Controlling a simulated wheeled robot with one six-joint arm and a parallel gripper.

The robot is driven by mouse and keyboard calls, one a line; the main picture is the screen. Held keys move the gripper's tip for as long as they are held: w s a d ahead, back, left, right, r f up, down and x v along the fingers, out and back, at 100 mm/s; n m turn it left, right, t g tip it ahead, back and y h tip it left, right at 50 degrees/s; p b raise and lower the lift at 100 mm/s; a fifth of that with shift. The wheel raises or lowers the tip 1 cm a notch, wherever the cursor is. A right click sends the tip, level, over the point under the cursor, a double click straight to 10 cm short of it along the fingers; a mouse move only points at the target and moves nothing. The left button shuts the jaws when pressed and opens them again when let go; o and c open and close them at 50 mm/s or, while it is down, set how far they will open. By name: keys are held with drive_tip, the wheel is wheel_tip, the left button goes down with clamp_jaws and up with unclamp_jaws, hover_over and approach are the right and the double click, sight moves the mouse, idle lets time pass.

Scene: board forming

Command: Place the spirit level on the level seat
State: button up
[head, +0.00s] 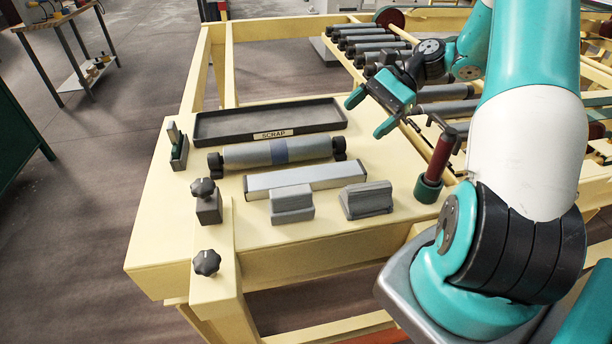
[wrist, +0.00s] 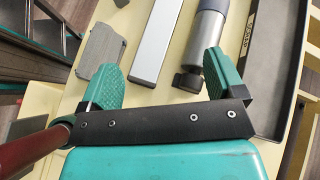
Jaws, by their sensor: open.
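A long silver bar (head: 306,180), which looks like the spirit level, lies flat on the cream table in front of a roller. It also shows in the wrist view (wrist: 160,40), its near end between my fingers in the picture but apart from them. My gripper (head: 370,112) is open and empty, held above the table's right side near the scrap tray's right end. Its two green fingers also show in the wrist view (wrist: 160,65). I cannot tell for certain which thing is the level seat. Two grey blocks, a left one (head: 291,203) and a right one (head: 366,199), stand before the bar.
A dark scrap tray (head: 268,122) lies at the back. A red-handled tool (head: 440,155) stands upright in a green holder at right. Black knobs (head: 206,262) are at the front left.

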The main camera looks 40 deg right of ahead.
drive_tip(key=s+d+f+m+t, duration=0.1)
drive_tip(key=s+d+f+m, duration=0.1)
drive_tip(key=d, duration=0.1)
drive_tip(key=s+d+f+m+t+y, duration=0.1)
drive_tip(key=s+d+m, duration=0.1)
drive_tip(key=d, duration=0.1)
drive_tip(key=s+d+f+m+t, duration=0.1)
drive_tip(key=s+d+f+m, duration=0.1)
drive_tip(key=d, duration=0.1)
drive_tip(key=shift+s+d+f+y, duration=0.2)
drive_tip(key=shift+d+f+y, duration=0.05)
drive_tip(key=shift+f+y, duration=0.05)
drive_tip(key=p, duration=0.3)
approach(344, 169)
drive_tip(key=x, duration=0.4)
drive_tip(key=shift+w+a, duration=0.1)
drive_tip(key=shift+a, duration=0.25)
drive_tip(key=p+x, duration=0.2)
drive_tip(key=x, duration=0.1)
drive_tip(key=shift+w+a+f, duration=0.1)
drive_tip(key=shift+a, duration=0.2)
drive_tip(key=shift+w+a+f, duration=0.2)
drive_tip(key=shift+a+f, duration=0.1)
drive_tip(key=shift+f, duration=0.05)
drive_tip(key=c, duration=1.4)
drive_tip(key=shift+r, duration=0.15)
